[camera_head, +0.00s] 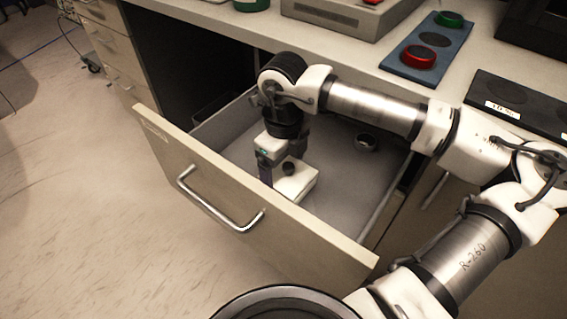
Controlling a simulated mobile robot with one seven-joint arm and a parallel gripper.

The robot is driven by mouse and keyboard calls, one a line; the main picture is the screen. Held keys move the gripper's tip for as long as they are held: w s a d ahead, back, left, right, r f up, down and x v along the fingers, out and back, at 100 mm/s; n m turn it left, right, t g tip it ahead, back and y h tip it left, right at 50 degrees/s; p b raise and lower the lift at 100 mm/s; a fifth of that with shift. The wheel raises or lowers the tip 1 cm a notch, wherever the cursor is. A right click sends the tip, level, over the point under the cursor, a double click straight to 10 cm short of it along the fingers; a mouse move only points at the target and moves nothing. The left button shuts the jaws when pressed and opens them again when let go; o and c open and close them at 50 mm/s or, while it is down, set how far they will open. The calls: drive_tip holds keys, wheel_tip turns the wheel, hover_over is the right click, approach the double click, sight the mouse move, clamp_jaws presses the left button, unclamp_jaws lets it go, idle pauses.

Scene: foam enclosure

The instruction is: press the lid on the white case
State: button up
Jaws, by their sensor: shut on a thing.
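The white case (298,186) lies on the floor of the open drawer, partly under my gripper. A small dark round part (289,168) shows at its top; I cannot tell whether it is a knob on the lid or part of the case. My gripper (279,170) points down into the drawer, with its fingers at the case's upper end. It is shut on what seems to be the lid, mostly hidden by the fingers. I cannot tell whether the lid sits flush on the case.
The drawer (245,208) is pulled out, with a metal handle on its front. A small round metal item (365,142) lies at its back right. On the counter, a blue panel (400,62) carries red and green round pieces. The drawer floor right of the case is clear.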

idle(0.4)
drive_tip(key=o, duration=0.8)
drive_tip(key=shift+r+p, duration=1.65)
drive_tip(key=shift+r, duration=1.9)
drive_tip(key=shift+c, duration=0.4)
clamp_jaws()
